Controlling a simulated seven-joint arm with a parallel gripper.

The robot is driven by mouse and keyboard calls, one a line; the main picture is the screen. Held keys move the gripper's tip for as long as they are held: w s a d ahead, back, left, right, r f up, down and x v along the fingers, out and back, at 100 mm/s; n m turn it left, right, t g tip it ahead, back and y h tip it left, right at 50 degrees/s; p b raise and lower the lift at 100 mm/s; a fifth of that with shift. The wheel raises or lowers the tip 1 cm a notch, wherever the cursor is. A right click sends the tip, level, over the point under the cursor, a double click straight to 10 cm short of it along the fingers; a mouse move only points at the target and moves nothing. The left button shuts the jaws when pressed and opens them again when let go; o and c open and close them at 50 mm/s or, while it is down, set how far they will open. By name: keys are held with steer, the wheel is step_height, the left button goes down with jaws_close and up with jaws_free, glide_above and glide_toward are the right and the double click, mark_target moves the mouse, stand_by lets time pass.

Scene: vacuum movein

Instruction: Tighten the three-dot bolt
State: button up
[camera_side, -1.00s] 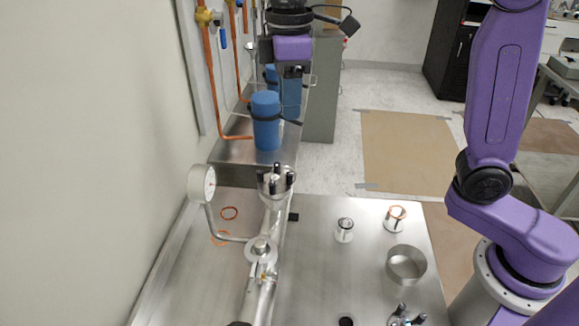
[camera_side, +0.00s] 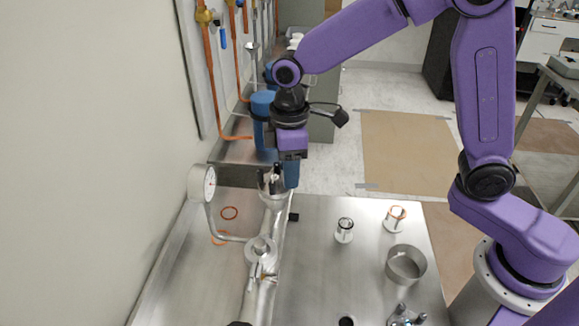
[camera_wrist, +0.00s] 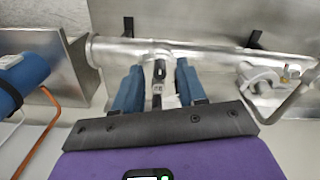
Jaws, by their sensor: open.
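The flange (camera_side: 272,198) with several upright black-topped bolts sits at the far end of the metal pipe in the side view. My gripper (camera_side: 291,182) is just above and beside it, pointing down at its right side. In the wrist view my gripper (camera_wrist: 160,76) is open, with its two blue fingers apart. A dark-topped bolt (camera_wrist: 159,72) stands between the fingers, with a gap on each side. Pale marks show on it, but I cannot count any dots. The other bolts are partly hidden by the fingers and too small to tell apart.
A pressure gauge (camera_side: 202,183) stands left of the pipe, and a blue cylinder (camera_side: 263,105) stands behind. A metal ring (camera_side: 405,264) and two small cylindrical fittings lie on the steel table (camera_side: 310,285) to the right.

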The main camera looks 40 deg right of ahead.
steer(key=shift+f, duration=0.1)
jaws_close()
steer(key=shift+m, duration=0.3)
steer(key=m, duration=0.3)
steer(key=shift+m, duration=2.1)
jaws_free()
